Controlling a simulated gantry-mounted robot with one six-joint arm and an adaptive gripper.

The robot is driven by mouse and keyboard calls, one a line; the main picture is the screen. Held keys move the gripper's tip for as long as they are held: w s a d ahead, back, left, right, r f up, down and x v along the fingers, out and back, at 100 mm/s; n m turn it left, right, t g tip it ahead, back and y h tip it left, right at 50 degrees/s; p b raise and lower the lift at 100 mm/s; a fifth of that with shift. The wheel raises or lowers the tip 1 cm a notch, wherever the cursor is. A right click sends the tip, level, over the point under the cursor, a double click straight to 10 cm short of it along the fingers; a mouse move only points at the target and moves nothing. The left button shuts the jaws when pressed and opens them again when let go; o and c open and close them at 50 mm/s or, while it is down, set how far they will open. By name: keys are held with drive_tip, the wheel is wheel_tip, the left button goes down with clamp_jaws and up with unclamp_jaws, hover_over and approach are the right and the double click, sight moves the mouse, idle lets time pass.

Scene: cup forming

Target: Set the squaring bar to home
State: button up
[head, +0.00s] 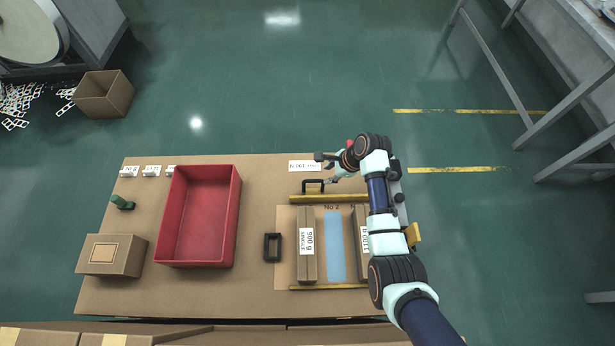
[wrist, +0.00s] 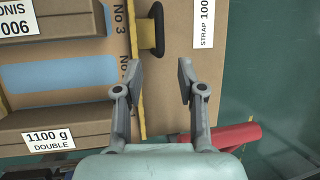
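The yellow bar with a black handle, which looks like the squaring bar (head: 345,198), lies along the far edge of the forming station. Its black handle (head: 313,185) stands near its left end. In the wrist view the bar (wrist: 139,115) runs vertically, with the handle (wrist: 156,30) above the fingers. My gripper (head: 324,170) hangs above the far side of the bench, just right of the handle. In the wrist view my gripper (wrist: 160,75) has its fingers spread, with nothing between them. The handle is apart from the fingertips. My arm hides the bar's right end.
Two cardboard blocks (head: 307,262) flank a blue strip (head: 335,245). A second yellow strip (head: 327,287) lies nearer. A black frame (head: 272,247), red bin (head: 200,215) and closed box (head: 112,256) are left. A red cylindrical part (wrist: 235,136) is close to the right finger.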

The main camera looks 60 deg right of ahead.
sight(317, 181)
drive_tip(key=b+x, duration=0.4)
drive_tip(key=x, duration=0.3)
drive_tip(key=shift+a, duration=0.1)
drive_tip(key=shift+w+f+b, duration=0.25)
drive_tip(key=shift+w+b, duration=0.05)
clamp_jaws()
